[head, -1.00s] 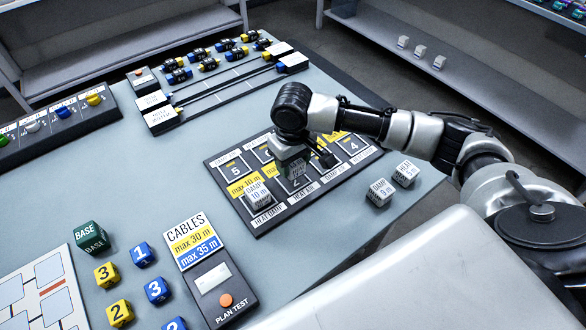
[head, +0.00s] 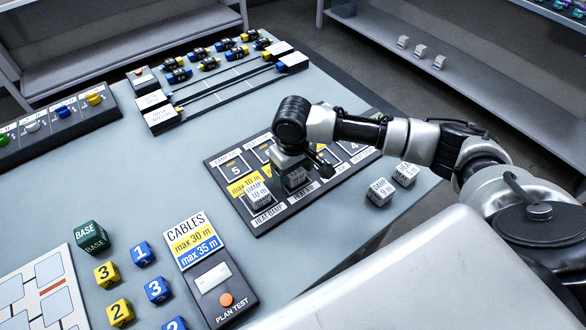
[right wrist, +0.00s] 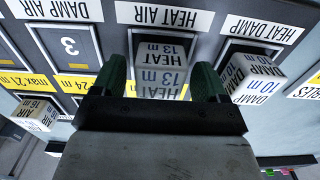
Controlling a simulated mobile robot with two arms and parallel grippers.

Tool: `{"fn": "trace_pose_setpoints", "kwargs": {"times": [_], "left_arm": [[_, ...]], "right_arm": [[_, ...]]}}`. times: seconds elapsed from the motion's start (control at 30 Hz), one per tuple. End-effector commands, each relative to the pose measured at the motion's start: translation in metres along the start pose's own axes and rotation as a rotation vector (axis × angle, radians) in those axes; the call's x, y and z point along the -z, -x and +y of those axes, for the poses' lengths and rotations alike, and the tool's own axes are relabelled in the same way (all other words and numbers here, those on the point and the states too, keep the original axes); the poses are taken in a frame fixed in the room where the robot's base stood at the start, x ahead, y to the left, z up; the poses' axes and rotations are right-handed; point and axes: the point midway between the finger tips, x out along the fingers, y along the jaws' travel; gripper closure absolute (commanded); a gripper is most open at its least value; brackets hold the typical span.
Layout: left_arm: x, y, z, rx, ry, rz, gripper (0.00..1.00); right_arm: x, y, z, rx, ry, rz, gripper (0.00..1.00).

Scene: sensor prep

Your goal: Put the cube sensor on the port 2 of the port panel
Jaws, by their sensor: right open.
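In the right wrist view the cube (right wrist: 163,66) stands at the HEAT AIR label, between the two green fingertips of my right gripper (right wrist: 162,82). The fingers are open, with a gap on either side of the cube. In the head view my right gripper (head: 291,160) is over the cube and partly hides it. My left gripper is out of view.
A DAMP 10 m cube (head: 258,194) stands on the neighbouring HEAT DAMP port. A cable box (head: 213,270) lies in front.

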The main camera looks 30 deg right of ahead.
Motion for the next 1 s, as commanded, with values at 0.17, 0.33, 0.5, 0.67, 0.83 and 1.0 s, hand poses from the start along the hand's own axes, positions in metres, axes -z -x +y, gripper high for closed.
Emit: {"fn": "trace_pose_setpoints", "kwargs": {"times": [0.17, 0.33, 0.5, 0.67, 0.83, 1.0], "left_arm": [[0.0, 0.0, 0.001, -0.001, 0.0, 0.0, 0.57], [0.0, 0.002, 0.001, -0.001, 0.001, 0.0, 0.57], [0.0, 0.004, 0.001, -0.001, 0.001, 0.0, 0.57], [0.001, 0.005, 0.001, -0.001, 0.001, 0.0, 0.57], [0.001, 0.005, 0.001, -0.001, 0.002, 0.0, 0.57], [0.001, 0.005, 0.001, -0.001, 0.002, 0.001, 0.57]], "right_arm": [[0.001, 0.017, 0.0, 0.001, 0.0, 0.004, 0.26], [0.001, 0.052, 0.0, 0.001, 0.001, 0.005, 0.26], [0.001, 0.088, 0.0, 0.001, 0.0, 0.005, 0.26], [0.001, 0.112, 0.0, 0.001, -0.001, 0.002, 0.26], [0.0, 0.122, 0.0, 0.0, 0.0, 0.001, 0.26], [0.0, 0.123, 0.0, 0.001, 0.0, 0.0, 0.26]]}}
